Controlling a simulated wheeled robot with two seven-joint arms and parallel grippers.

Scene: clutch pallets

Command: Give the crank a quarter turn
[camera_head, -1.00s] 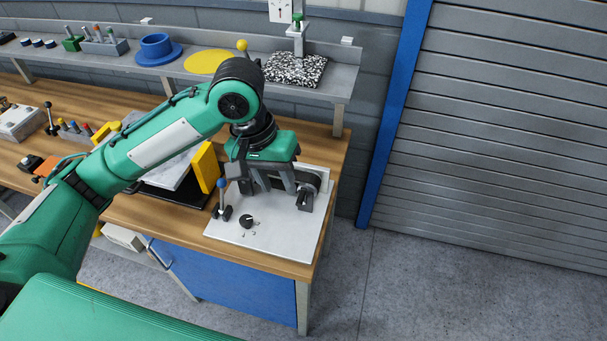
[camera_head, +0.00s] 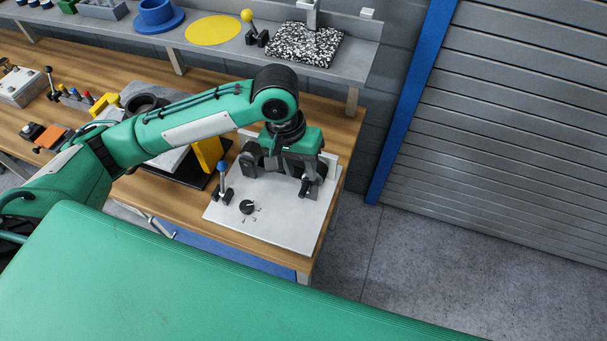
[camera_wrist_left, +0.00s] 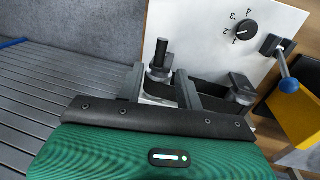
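The crank unit stands on a white board (camera_head: 285,222) at the bench's right end. A dark band (camera_wrist_left: 215,92) runs between its grey end pieces. The dark upright crank handle (camera_wrist_left: 162,50) shows in the wrist view. The crank (camera_head: 306,188) is partly hidden by my gripper in the head view. My left gripper (camera_head: 288,170) is over the unit, its two fingers spread. In the wrist view, the handle appears between the open fingertips (camera_wrist_left: 159,70), slightly beyond them. I cannot tell whether a finger touches it. My right gripper is not in view.
A black dial (camera_head: 247,207) and a blue-knobbed lever (camera_head: 222,175) sit on the same board. A yellow block (camera_head: 208,152) stands left of it. A shelf (camera_head: 350,65) runs behind, below a wall. Open floor lies right of the bench.

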